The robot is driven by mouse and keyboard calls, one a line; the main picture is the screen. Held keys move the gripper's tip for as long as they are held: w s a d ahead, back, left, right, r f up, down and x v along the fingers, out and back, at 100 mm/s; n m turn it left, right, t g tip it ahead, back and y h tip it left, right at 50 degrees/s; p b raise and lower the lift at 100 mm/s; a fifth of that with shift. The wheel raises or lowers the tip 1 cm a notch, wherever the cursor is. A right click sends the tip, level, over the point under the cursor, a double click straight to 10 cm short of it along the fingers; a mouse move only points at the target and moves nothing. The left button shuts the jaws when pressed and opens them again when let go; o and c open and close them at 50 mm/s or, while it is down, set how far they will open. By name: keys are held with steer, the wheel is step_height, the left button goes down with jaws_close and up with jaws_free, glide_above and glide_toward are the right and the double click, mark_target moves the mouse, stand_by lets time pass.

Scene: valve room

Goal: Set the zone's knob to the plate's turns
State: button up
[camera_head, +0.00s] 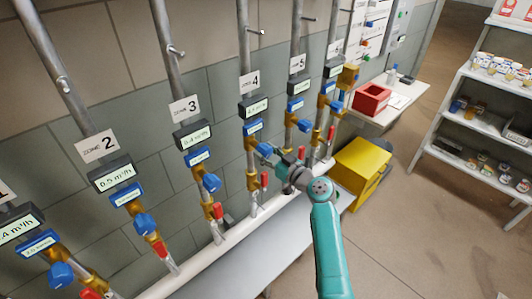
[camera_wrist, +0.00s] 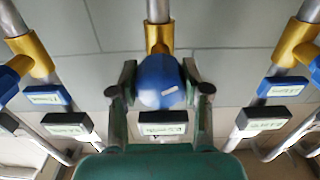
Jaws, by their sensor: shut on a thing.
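The zone 4 line carries a white sign (camera_head: 250,82), a black flow display (camera_head: 254,107) and a blue plate (camera_head: 252,127) with small print I cannot read. Its blue knob (camera_head: 264,149) sits below the plate on a brass valve. My gripper (camera_head: 272,154) is at this knob. In the wrist view the round blue knob (camera_wrist: 158,80) lies between the two fingers of my gripper (camera_wrist: 160,90), which are shut on it. A pale mark shows on the knob's face. The zone 4 display (camera_wrist: 163,129) is partly visible beneath it; its digits are unreadable.
Similar lines stand on both sides: zone 3 with its blue knob (camera_head: 211,182) to the left, zone 5 with its knob (camera_head: 304,125) to the right. A red lever (camera_head: 264,180) hangs below the zone 4 knob. A yellow box (camera_head: 362,168) stands on the floor.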

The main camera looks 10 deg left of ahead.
steer(key=shift+m, duration=0.3)
steer(key=m, duration=0.3)
steer(key=shift+m, duration=0.3)
steer(key=m, duration=0.3)
steer(key=shift+m, duration=0.3)
steer(key=m, duration=0.4)
steer(key=shift+r+m, duration=0.1)
steer(key=shift+m, duration=1.9)
steer(key=o, duration=1.1)
steer(key=shift+o, duration=0.2)
steer(key=shift+s, duration=0.1)
